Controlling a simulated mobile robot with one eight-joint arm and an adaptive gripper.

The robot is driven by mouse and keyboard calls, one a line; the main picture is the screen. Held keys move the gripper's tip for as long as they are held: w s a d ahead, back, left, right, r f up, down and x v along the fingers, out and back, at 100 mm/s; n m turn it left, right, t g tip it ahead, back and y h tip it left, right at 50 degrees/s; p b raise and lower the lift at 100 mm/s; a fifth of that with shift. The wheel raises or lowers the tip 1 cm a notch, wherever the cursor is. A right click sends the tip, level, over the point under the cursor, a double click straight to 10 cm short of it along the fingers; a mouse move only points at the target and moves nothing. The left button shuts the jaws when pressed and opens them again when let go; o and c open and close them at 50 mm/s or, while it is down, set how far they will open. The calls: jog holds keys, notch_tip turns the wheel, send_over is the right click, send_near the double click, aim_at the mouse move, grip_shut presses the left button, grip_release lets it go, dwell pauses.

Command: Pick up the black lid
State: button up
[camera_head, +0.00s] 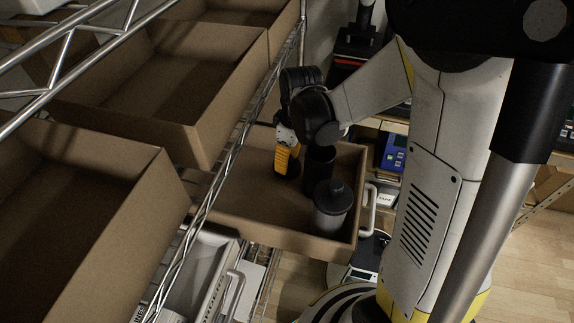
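A black lid (334,189) with a small knob sits on top of a grey cylindrical container (330,215). The container stands upright near the front corner of an open cardboard box (245,212).
Larger cardboard boxes (160,75) stand on a metal wire shelf (235,150) at the left. A blue device (394,152) and a white handle (372,210) are right of the box. The box floor left of the container is bare.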

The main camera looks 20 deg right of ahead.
grip_shut()
